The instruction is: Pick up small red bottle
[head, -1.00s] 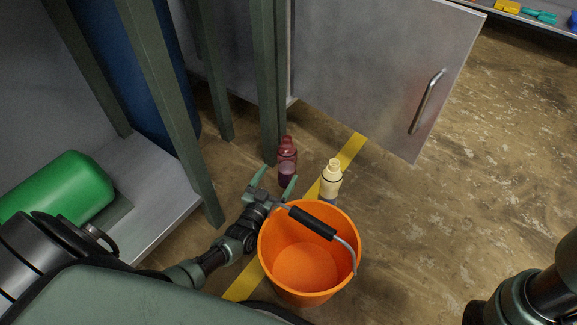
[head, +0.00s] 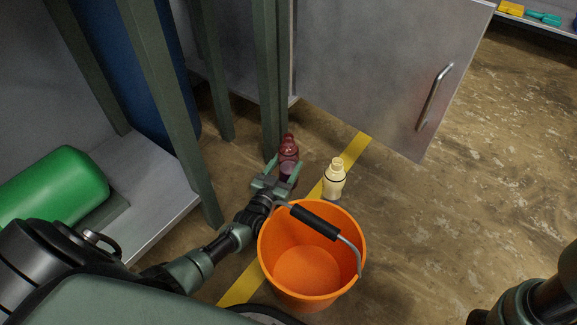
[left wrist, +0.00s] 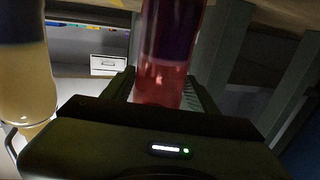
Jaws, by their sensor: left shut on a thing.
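The small red bottle (head: 289,149) stands on the floor by a grey-green post, its lower part dark. My left gripper (head: 285,165) is shut on it, with one finger on each side of its body. My right gripper is out of view; only part of my right arm shows at the lower right.
A cream bottle (head: 334,180) stands close to the right of the red one; it also shows in the left wrist view (left wrist: 26,80). An orange bucket (head: 309,268) with a raised handle stands in front. A cabinet door (head: 385,65) hangs open behind. The floor at right is clear.

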